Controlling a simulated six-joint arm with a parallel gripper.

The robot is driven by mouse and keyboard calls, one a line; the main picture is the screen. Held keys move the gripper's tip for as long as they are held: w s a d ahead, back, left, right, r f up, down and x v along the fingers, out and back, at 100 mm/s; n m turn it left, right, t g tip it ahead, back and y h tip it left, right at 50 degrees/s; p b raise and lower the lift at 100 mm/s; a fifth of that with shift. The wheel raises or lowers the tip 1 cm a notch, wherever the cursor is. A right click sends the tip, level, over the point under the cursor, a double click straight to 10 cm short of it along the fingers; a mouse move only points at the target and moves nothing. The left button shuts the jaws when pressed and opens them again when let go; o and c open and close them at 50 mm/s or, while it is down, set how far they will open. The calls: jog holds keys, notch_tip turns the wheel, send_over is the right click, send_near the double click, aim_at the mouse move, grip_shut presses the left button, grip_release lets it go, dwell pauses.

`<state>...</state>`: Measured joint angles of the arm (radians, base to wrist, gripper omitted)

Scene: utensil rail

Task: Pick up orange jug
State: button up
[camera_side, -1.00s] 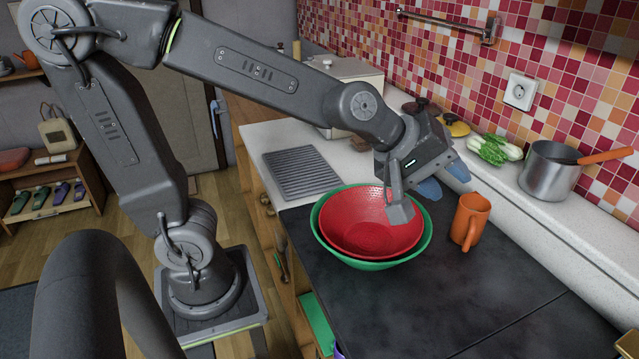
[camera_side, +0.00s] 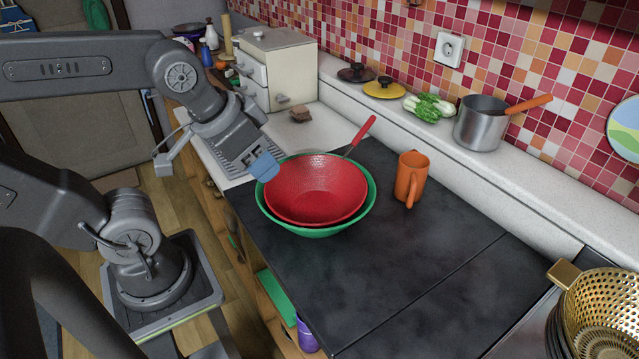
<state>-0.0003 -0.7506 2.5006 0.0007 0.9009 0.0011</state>
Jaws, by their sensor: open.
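The orange jug (camera_side: 410,178) stands upright on the dark counter, right of the stacked bowls, with its handle facing the camera. Nothing touches it. My gripper (camera_side: 214,164) is open, with its jaws wide apart and nothing visible between them. It is left of the bowls, well away from the jug. Its blue-padded finger overlaps the left rim of the red bowl in the picture; I cannot tell whether they touch.
A red bowl (camera_side: 314,190) sits inside a green bowl (camera_side: 371,195). A red-handled utensil (camera_side: 362,136) rises behind them. A pot (camera_side: 480,125), leafy vegetables (camera_side: 430,107) and lids line the back ledge. A gold colander (camera_side: 600,310) is at right. The counter before the jug is clear.

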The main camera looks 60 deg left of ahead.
jog(key=w+a+f+m+g+y, duration=0.3)
jog(key=w+a+f+m+y, duration=0.15)
jog(key=w+m, duration=0.2)
jog(key=m+t+y, duration=0.6)
jog(key=m+t, duration=0.6)
jog(key=m, duration=1.1)
send_over(410, 201)
jog(key=v, duration=0.5)
notch_tip(410, 201, down, 9)
jog(key=shift+h, duration=0.25)
notch_tip(410, 201, down, 8)
jog(key=shift+r, duration=0.2)
jog(key=shift+x, duration=3.75)
jog(key=shift+r, duration=0.1)
grip_shut()
